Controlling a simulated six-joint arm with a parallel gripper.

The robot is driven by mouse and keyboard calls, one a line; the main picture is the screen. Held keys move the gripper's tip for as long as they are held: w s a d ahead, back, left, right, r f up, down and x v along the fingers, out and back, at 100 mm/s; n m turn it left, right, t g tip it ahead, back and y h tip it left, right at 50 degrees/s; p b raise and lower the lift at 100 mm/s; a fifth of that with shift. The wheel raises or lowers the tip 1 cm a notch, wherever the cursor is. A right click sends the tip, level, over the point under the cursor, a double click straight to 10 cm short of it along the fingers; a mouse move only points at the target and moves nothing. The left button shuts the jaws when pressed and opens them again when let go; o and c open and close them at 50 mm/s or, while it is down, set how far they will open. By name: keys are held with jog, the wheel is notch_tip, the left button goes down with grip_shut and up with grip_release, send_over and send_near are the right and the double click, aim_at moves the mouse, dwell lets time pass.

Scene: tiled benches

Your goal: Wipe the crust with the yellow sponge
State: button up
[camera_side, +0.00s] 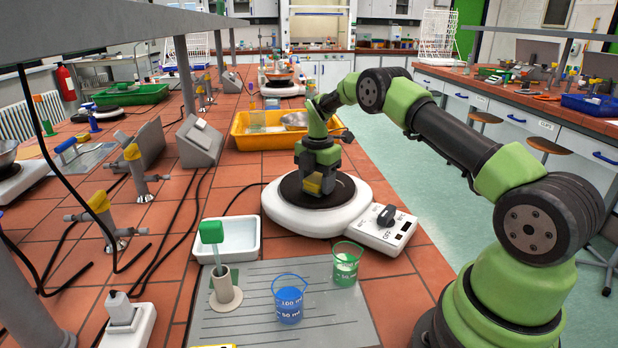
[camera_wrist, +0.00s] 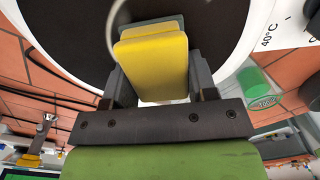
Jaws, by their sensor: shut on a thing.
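My gripper (camera_side: 318,172) is shut on the yellow sponge (camera_side: 313,185), low over the round dark top of the white hotplate (camera_side: 347,193). In the wrist view the sponge (camera_wrist: 152,66) sits between the two dark fingers, with a grey-green layer (camera_wrist: 150,27) at its far end. Whether the sponge touches the plate is hard to tell. No clear patch of crust shows. A thin grey arc (camera_wrist: 114,14) on the dark plate beside the sponge may be part of it. The gripper and sponge hide some of the plate.
A white tray (camera_side: 252,255) stands left of the hotplate. In front are a blue beaker (camera_side: 289,305), a green beaker (camera_side: 346,268) and a stand holding a green-headed tool (camera_side: 212,232). A yellow tray (camera_side: 250,145) lies behind. The hotplate's knob (camera_side: 386,215) is at its right.

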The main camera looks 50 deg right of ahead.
aim_at(341, 187)
jog(key=shift+s+d, duration=2.15)
jog(key=shift+w+a, duration=2.95)
jog(key=shift+a, duration=0.05)
jog(key=shift+w+d, duration=0.15)
jog(key=shift+w, duration=0.05)
jog(key=shift+w+d, duration=0.1)
jog(key=shift+d, duration=0.1)
jog(key=shift+s+d, duration=2.85)
jog(key=shift+s, duration=0.1)
jog(key=shift+w+a, duration=2.9)
jog(key=shift+r, duration=4.1)
